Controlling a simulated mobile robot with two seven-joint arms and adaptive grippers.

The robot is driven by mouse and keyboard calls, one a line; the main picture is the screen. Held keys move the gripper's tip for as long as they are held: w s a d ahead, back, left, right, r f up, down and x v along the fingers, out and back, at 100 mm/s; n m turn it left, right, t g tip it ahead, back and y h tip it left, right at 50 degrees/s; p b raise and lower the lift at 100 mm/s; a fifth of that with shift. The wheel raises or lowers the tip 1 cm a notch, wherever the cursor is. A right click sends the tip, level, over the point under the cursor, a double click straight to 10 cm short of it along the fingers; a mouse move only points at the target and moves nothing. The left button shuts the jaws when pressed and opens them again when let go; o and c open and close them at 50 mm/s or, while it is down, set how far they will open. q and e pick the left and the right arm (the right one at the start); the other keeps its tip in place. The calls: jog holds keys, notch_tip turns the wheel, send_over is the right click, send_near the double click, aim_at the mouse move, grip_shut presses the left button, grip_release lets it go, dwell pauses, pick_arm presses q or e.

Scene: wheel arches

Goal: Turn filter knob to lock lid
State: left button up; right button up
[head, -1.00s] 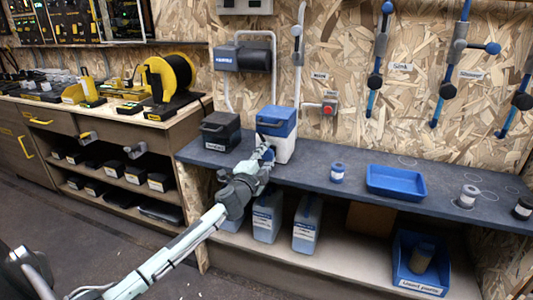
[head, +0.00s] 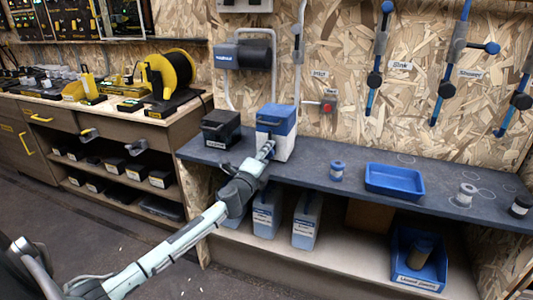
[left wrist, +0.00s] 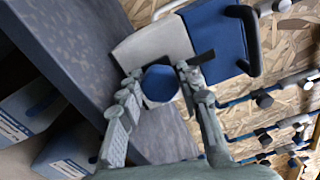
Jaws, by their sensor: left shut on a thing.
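The filter box (head: 285,147) has a white body and a blue lid (head: 278,120) with a handle on top. It stands on the dark shelf against the wall. The lid sits on the body, and in the left wrist view the blue lid (left wrist: 218,35) shows its dark handle. The round blue knob (left wrist: 160,83) is on the box's front, between my left fingers. My left gripper (head: 269,150) is at the front of the box, shut on the knob; its fingers (left wrist: 163,82) lie on either side of it. The knob is hidden in the head view. My right gripper is out of view.
A black box (head: 221,128) stands close left of the filter box. Blue canisters (head: 306,222) stand below.

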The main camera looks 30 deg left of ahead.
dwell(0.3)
pick_arm(q)
jog(key=o, duration=1.2)
jog(key=shift+s+d+f, duration=0.1)
jog(key=shift+s, duration=0.25)
jog(key=v, duration=0.7)
jog(key=shift+s+r, duration=0.1)
jog(key=shift+r, duration=0.1)
